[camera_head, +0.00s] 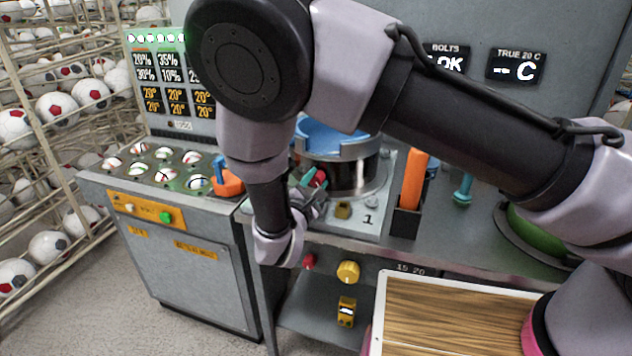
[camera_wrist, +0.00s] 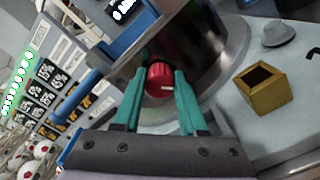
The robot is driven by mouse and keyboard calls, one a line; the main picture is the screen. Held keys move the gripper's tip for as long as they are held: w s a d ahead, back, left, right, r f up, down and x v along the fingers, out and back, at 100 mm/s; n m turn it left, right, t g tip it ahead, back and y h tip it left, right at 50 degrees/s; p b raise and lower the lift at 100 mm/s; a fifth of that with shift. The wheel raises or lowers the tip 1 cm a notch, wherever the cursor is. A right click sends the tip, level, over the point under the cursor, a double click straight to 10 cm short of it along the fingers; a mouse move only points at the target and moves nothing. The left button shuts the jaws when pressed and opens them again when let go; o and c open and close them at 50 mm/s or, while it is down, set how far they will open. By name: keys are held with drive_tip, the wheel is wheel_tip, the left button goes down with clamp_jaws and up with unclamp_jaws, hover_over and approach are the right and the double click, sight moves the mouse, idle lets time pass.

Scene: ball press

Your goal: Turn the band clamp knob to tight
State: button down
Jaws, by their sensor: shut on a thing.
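The band clamp knob is a red ribbed knob (camera_wrist: 159,80) with a pale mark on its face. It sits on the front of a shiny metal cylinder (camera_wrist: 205,50) and also shows in the head view (camera_head: 318,179). My gripper (camera_wrist: 157,88) has its two teal fingers on either side of the knob and is shut on it. In the head view my gripper (camera_head: 312,182) reaches up to the cylinder from the front, and my arm hides part of the press. The cylinder has a blue top (camera_head: 330,138).
A small brass square socket (camera_wrist: 264,88) and a grey cap (camera_wrist: 277,33) are right of the cylinder. An orange block (camera_head: 414,180) stands in a black holder. An orange-handled tool (camera_head: 228,183) is at left. A yellow knob (camera_head: 348,271) and a wooden board (camera_head: 440,318) lie lower down.

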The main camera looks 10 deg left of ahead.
drive_tip(key=m, duration=0.4)
drive_tip(key=shift+f+m, duration=0.1)
drive_tip(key=shift+m, duration=2.1)
drive_tip(key=shift+f, duration=0.1)
drive_tip(key=shift+c, duration=2.2)
unclamp_jaws()
drive_tip(key=shift+s, duration=0.1)
drive_tip(key=s, duration=1)
drive_tip(key=shift+s+a, duration=0.35)
